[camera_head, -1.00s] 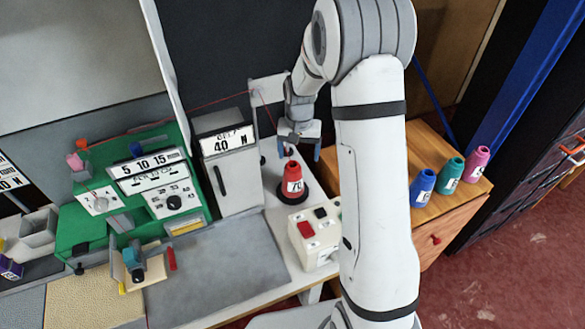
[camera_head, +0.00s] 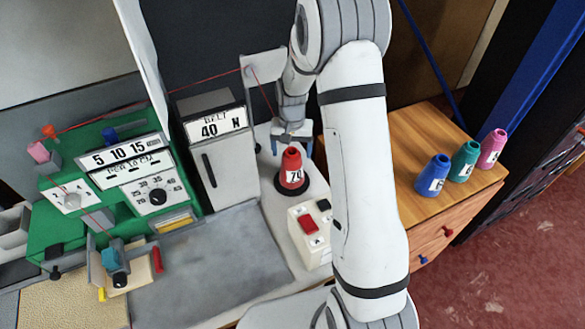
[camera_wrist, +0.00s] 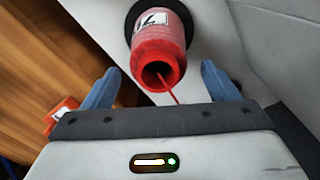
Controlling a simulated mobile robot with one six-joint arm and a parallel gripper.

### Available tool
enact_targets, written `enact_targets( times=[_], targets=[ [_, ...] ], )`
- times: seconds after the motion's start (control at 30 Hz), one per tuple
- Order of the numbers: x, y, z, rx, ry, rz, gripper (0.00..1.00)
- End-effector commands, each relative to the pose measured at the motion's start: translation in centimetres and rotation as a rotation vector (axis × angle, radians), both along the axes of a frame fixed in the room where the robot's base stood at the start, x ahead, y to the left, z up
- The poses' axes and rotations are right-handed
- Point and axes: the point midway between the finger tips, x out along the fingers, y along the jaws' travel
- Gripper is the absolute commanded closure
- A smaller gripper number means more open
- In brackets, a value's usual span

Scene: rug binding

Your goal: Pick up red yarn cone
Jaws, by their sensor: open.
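The red yarn cone (camera_head: 291,169) with a white number label stands upright on a dark round base on the white table, beside the switch box. A red thread runs from its top up to a bracket. My gripper (camera_head: 291,139) is just behind and above the cone in the head view, partly hidden by my arm. In the wrist view my gripper (camera_wrist: 160,84) is open, its two blue fingers either side of the cone's hollow top. The cone (camera_wrist: 158,50) there lies ahead of and between the fingers. I cannot tell whether any finger touches it.
A white switch box (camera_head: 312,232) with a red button stands in front of the cone. The thread bracket (camera_head: 262,66) rises behind. A green machine (camera_head: 120,180) is at left. Blue (camera_head: 432,175), teal (camera_head: 464,161) and pink (camera_head: 492,149) cones stand on the wooden cabinet at right.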

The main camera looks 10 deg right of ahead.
Motion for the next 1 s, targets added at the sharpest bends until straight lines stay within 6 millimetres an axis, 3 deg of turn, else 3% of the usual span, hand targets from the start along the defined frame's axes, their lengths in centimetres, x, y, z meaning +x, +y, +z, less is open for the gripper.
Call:
enact_targets(
  times=[0.3, 0.6, 1.0],
  targets=[
    [-0.5, 0.0, -4.2, 0.000, 0.003, -0.004, 0.18],
    [-0.4, 0.0, -4.7, 0.000, 0.000, -0.005, 0.18],
    [-0.4, -0.1, -4.7, 0.000, 0.000, -0.005, 0.50]
  ],
)
